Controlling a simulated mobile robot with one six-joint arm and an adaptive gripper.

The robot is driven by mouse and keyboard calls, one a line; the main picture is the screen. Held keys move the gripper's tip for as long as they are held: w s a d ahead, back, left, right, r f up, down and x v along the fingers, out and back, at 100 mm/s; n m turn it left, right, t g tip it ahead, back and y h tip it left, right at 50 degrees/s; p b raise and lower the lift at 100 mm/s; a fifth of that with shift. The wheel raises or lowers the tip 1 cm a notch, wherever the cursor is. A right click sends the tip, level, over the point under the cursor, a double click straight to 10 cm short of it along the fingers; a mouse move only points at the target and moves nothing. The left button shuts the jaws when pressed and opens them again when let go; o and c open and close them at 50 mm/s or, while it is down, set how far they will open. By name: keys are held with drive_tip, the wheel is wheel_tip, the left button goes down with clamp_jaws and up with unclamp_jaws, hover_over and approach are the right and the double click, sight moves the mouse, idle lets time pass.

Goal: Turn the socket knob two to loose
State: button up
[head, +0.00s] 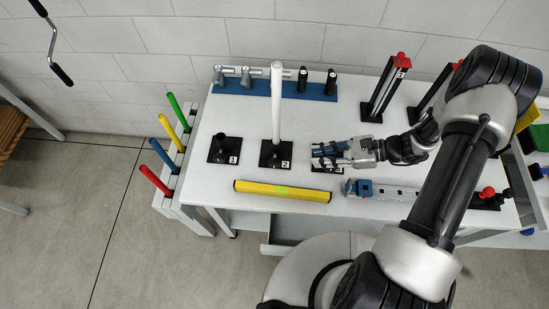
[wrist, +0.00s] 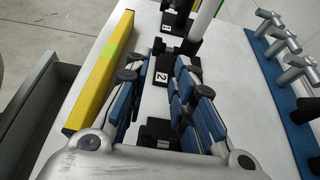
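Socket two (head: 270,160) is a black base with a "2" label, and a tall white pole (head: 278,100) stands upright in it. In the wrist view the "2" label (wrist: 194,73) shows just beyond my fingertips, with the lower part of the pole (wrist: 207,18) behind it. Its knob is small and dark and I cannot make out which way it is turned. My gripper (head: 315,156) points left, above socket three and to the right of socket two. In the wrist view its blue-padded fingers (wrist: 161,68) are apart, with nothing held between them.
Socket one (head: 222,150) is empty at the left. A yellow bar (head: 282,190) lies along the table's front edge. A blue rack (head: 250,87) with grey and black handles stands at the back. Black posts with red tops (head: 385,90) stand at the back right.

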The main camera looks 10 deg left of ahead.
sight(277, 161)
drive_tip(key=b+x, duration=0.1)
drive_tip(key=x, duration=1.4)
drive_tip(key=shift+a+f, duration=0.2)
drive_tip(key=shift+a, duration=0.05)
clamp_jaws()
